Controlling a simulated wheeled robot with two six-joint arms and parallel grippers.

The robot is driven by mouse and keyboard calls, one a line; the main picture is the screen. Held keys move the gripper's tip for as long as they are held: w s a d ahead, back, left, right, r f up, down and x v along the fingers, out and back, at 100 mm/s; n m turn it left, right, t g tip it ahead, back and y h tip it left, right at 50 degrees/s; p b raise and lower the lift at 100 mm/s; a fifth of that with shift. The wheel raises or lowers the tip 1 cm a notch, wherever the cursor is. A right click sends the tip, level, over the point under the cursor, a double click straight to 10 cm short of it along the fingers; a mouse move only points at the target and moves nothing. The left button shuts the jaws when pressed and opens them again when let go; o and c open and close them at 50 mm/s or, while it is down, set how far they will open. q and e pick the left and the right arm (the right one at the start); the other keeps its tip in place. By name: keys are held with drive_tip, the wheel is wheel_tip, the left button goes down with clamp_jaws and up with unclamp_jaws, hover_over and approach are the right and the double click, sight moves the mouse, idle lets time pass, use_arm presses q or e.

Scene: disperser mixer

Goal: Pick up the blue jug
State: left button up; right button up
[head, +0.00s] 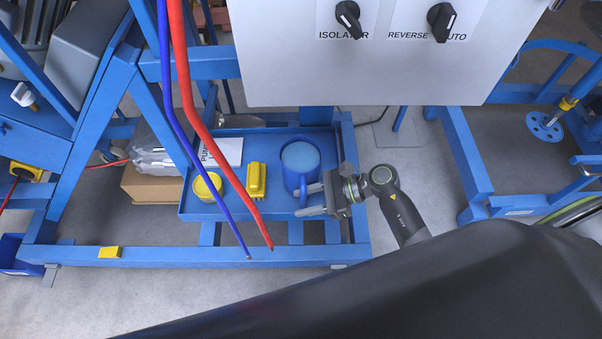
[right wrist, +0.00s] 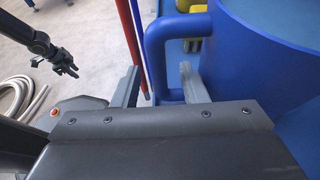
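The blue jug (head: 300,160) stands on the blue tray shelf under the control box, its handle towards the front. My right gripper (head: 312,200) is at the handle, coming in from the right. In the right wrist view the jug (right wrist: 262,65) fills the right side. The fingers of my right gripper (right wrist: 160,84) are apart, with the handle (right wrist: 154,55) between them; one finger is on the loop's inner side. I cannot tell whether either finger touches it. My left gripper (right wrist: 66,70) shows small and dark at the upper left of the right wrist view; its finger state is unclear.
A yellow part (head: 256,181) and a yellow round tub (head: 207,187) share the blue tray (head: 230,211) left of the jug. Red (head: 222,150) and blue hoses hang in front. The grey control box (head: 350,75) overhangs the shelf. Blue frame posts stand on both sides.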

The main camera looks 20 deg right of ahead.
drive_tip(key=shift+a+f, duration=0.15)
drive_tip(key=shift+a, duration=0.2)
clamp_jaws()
drive_tip(key=shift+w, duration=0.15)
drive_tip(key=shift+r, duration=0.2)
